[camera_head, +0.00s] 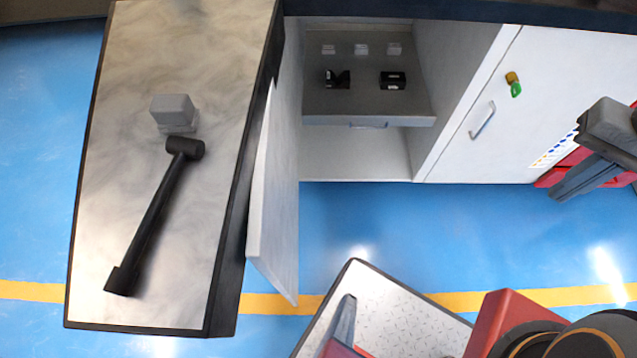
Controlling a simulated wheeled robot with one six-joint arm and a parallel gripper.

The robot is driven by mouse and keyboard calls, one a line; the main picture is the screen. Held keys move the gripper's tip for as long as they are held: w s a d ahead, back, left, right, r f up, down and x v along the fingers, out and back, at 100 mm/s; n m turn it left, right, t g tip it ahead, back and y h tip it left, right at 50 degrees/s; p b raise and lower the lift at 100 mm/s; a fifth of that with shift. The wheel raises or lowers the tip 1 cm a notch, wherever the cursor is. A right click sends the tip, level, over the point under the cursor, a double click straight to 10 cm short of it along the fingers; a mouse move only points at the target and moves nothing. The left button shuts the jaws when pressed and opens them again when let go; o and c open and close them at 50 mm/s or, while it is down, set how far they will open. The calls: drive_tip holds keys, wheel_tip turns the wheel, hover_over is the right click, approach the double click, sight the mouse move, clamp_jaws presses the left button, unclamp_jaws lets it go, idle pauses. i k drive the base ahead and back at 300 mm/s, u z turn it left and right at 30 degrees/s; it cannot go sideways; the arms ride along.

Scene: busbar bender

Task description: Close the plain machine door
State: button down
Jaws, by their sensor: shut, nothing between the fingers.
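The plain white machine door (272,195) stands wide open. It swings out from the left side of the cabinet opening, close beside the workbench, and no handle shows on it. The open compartment (355,155) of the machine is to its right. My gripper (562,190) is at the right edge of the picture, its dark fingers pointing down and left. It is shut and empty, in front of the other cabinet door and well apart from the open door.
A closed white door (470,110) has a handle (482,120), a green-tagged key (514,84) and a sticker strip. A pulled-out drawer (368,110) holds small dies. The workbench (200,250) carries a black hammer-like tool (150,225) and a grey block (173,110). Blue floor (400,225) lies open in front.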

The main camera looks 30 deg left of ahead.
sight(272, 247)
drive_tip(key=z, duration=0.3)
drive_tip(key=k, duration=2.75)
drive_tip(key=u, duration=1.35)
drive_tip(key=i, duration=0.55)
drive_tip(key=z, duration=0.05)
